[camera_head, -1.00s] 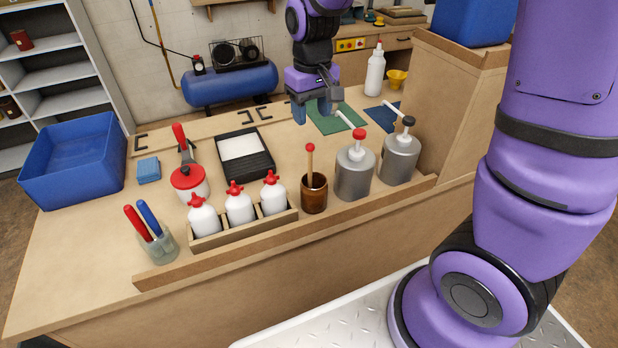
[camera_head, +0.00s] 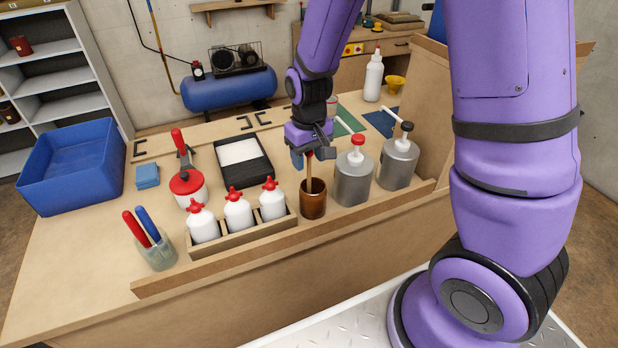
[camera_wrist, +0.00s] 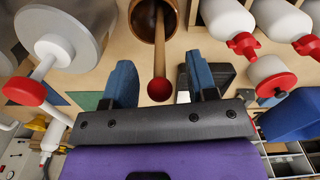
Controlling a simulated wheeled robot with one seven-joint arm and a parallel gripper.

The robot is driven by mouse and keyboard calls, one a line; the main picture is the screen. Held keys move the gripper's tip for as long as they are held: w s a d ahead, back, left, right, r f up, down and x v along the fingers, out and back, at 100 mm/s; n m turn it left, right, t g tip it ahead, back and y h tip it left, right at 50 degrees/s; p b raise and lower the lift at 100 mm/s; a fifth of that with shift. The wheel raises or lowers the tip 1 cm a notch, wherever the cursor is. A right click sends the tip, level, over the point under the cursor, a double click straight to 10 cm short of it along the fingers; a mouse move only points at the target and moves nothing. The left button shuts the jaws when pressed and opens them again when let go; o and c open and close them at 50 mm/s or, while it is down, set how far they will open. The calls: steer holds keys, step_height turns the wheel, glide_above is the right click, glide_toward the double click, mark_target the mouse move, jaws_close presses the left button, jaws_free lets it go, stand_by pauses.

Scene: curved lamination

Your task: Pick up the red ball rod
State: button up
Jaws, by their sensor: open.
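The red ball rod is a wooden stick with a red ball on top. It stands in a brown cup (camera_head: 313,200) on the workbench. In the wrist view the red ball (camera_wrist: 160,89) lies between the two blue fingers of my gripper (camera_wrist: 160,82), with a gap on each side. The rod's wooden shaft (camera_wrist: 159,50) runs from the ball into the brown cup (camera_wrist: 150,14). The fingers are open and hold nothing.
Two grey pump cans (camera_head: 353,178) stand close to the right of the cup. White bottles with red caps (camera_head: 238,210) sit in a wooden rack to its left. A black tray (camera_head: 243,160) lies behind. A wooden ledge (camera_head: 250,255) runs along the bench front.

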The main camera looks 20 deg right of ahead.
jaws_close()
steer(key=shift+r, duration=0.1)
stand_by(0.4)
